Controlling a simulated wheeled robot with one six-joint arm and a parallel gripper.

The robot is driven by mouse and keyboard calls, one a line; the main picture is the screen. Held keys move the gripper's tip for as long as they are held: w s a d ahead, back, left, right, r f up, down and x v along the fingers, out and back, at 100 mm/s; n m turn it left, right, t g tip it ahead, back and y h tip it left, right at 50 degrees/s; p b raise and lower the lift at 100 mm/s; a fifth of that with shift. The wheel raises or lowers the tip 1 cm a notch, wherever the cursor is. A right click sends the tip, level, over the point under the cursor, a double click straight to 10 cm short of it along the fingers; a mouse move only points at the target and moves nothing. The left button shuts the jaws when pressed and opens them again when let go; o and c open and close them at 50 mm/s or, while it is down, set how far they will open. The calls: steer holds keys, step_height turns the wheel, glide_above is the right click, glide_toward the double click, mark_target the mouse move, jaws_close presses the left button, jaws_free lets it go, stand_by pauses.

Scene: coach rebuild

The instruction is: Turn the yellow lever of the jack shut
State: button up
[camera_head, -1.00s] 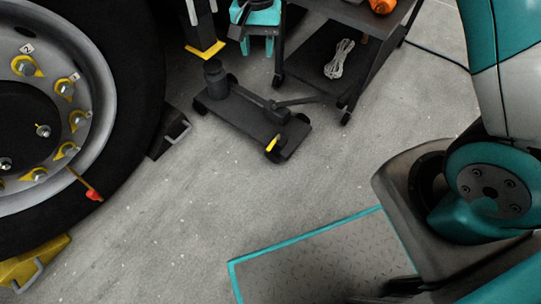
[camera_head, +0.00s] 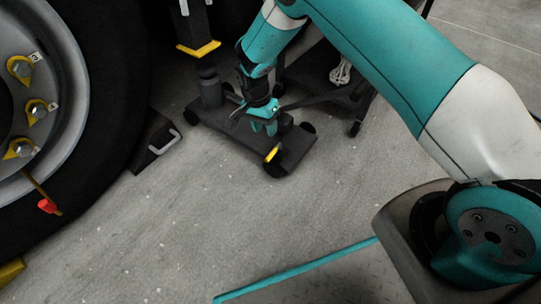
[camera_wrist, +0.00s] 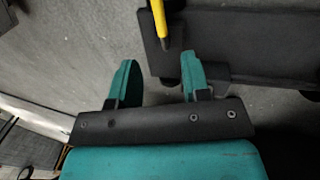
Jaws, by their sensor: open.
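The dark jack (camera_head: 230,125) lies on the floor, with a round post at its far left end and wheels at its corners. Its yellow lever (camera_head: 273,154) sticks out at the near right end. My gripper (camera_head: 262,122) is above the jack's body, up and left of the lever in the head view. In the wrist view the teal fingers of my gripper (camera_wrist: 158,78) are apart with nothing between them. The yellow lever (camera_wrist: 160,24) shows beyond the fingertips, in line with the gap and nearer the right finger. The jack's dark body (camera_wrist: 245,45) is beyond the right finger.
A big wheel (camera_head: 105,100) stands at left, with a black chock (camera_head: 153,147) by it. A dark cart (camera_head: 318,76) is behind the jack, partly hidden by my arm. A yellow-footed stand (camera_head: 199,48) is at the back. Floor in front of the jack is clear.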

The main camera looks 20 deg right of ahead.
mark_target(271, 153)
steer(key=f+b, duration=0.1)
steer(key=f, duration=0.2)
steer(key=s+d+f+b, duration=0.1)
steer(key=f+b, duration=0.1)
steer(key=f, duration=0.2)
steer(key=f+b, duration=0.2)
steer(key=f, duration=0.1)
steer(key=shift+s+d+f, duration=0.15)
steer(key=shift+s, duration=0.15)
jaws_close()
